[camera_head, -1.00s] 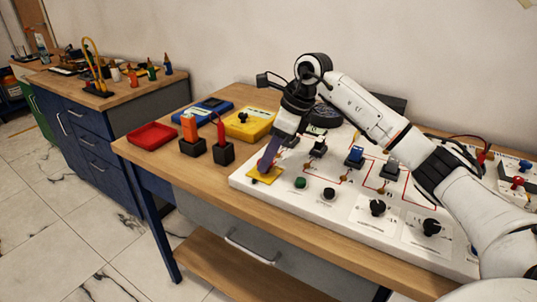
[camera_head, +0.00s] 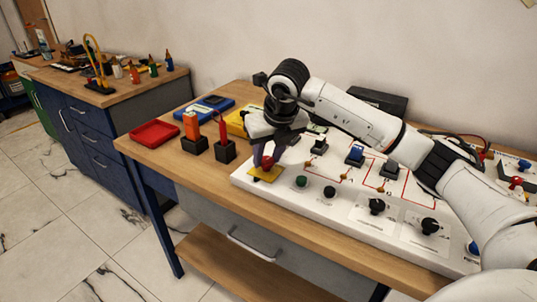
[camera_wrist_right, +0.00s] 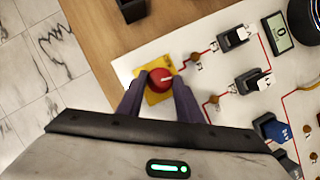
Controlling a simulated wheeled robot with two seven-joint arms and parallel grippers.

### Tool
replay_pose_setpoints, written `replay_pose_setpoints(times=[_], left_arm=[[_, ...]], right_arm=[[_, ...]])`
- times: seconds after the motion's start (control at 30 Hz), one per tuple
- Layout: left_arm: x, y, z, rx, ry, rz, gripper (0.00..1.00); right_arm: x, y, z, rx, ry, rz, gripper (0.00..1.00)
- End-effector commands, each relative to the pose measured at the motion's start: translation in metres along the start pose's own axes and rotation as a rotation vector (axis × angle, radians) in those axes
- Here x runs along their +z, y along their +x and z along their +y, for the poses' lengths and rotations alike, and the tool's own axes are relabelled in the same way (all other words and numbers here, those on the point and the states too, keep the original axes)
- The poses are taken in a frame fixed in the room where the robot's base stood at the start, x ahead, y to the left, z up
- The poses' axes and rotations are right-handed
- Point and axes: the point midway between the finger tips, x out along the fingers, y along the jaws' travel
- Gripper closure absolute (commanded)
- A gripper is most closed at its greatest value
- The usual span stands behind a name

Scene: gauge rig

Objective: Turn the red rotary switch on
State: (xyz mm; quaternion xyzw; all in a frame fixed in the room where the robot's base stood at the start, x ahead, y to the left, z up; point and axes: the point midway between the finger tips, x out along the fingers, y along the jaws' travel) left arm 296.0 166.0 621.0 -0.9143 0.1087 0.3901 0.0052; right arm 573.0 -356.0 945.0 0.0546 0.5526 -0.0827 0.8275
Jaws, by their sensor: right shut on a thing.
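The red rotary switch (camera_head: 266,161) sits on a yellow square plate (camera_head: 265,174) at the near left corner of the white board (camera_head: 300,207). In the right wrist view the round red knob (camera_wrist_right: 160,78) has a pale mark pointing to the right. My right gripper (camera_head: 262,160) comes down on it from above. In the wrist view its two purple fingers stand on either side of the knob, shut on it. The fingers hide part of the knob in the head view. My left gripper is not in view.
The board also carries a green button (camera_head: 301,181), a black button (camera_head: 329,193), black knobs (camera_head: 377,206) and several toggle switches. Two black holders with an orange block (camera_head: 191,126) and a red tool stand left of the board, near a red tray (camera_head: 154,133).

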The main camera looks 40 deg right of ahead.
Motion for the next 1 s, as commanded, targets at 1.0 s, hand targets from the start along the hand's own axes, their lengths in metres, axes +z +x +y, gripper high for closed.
replay_pose_setpoints(times=[1.0], left_arm=[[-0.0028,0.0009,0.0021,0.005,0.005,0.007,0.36]], right_arm=[[0.0017,0.0003,0.0049,-0.229,0.555,0.0,0.9]])
